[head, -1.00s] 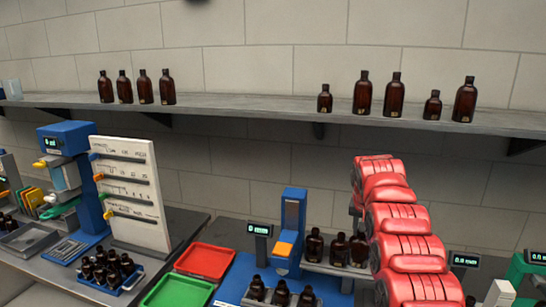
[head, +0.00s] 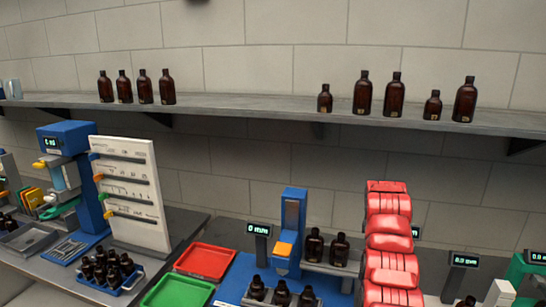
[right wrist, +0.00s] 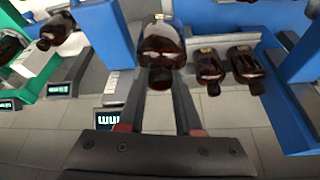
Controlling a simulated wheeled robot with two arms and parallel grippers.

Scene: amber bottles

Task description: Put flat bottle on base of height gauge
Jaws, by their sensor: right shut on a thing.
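My right gripper (right wrist: 163,72) is shut on an amber bottle (right wrist: 161,45), which sits between the dark fingers in the right wrist view. My red right arm hides this gripper and bottle in the head view. A blue upright gauge (head: 292,215) with an orange slider (head: 285,250) stands left of the arm; I cannot tell for sure whether it is the height gauge. A blue post (right wrist: 110,40) stands just left of the held bottle in the right wrist view. The bottle's contact with any base is unclear. My left gripper is not in view.
Two amber bottles (head: 327,249) stand on a grey ledge beside the gauge; several stand in front. A red tray (head: 205,260) and green tray (head: 178,292) lie left. A shelf (head: 250,106) with bottles runs along the wall. A small display (head: 463,260) stands right.

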